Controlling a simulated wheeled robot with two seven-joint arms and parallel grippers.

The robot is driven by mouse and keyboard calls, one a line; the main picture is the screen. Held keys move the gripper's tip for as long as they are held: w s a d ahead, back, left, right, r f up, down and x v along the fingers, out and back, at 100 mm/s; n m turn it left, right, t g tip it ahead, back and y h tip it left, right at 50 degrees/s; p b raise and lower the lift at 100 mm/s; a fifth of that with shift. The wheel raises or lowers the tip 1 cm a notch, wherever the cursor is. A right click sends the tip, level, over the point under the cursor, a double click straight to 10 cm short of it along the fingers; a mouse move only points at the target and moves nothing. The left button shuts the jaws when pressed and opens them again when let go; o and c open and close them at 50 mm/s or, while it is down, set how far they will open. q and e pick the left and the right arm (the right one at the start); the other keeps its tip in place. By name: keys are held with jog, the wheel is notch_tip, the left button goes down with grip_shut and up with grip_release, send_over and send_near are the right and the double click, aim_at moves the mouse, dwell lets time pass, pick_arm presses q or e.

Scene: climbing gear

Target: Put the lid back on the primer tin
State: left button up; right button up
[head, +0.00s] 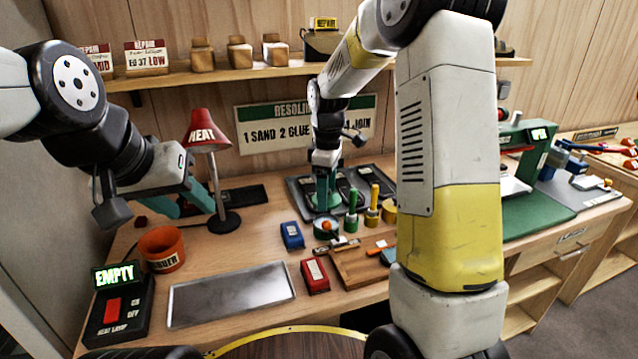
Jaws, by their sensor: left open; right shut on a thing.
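My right gripper (325,202) points down over the dark tray at the back of the bench and is shut on a small green, disc-like thing, mostly hidden by the fingers; it looks like a lid, but I cannot read any label. A small teal tin (318,233) with something orange at its top stands just in front of and below this gripper, apart from it as far as I can see. No primer label is legible, so I cannot be sure which tin is the primer. My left gripper (188,204) is open and empty, left of the red heat lamp.
A green-handled tool (352,212) and a yellow-handled one (373,203) stand right of the teal tin. A blue block (292,235), a red block (315,275) and a wooden tray (352,281) lie in front. The heat lamp (207,140) stands left. A metal tray (230,293) is empty.

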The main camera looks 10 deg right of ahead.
jog(key=shift+f, duration=2.95)
jog(key=shift+f, duration=0.15)
jog(key=o, duration=1.4)
jog(key=shift+s, duration=0.1)
jog(key=shift+c, duration=1.3)
jog(key=shift+o, duration=1.4)
jog(key=shift+s, duration=0.1)
jog(key=shift+c, duration=0.3)
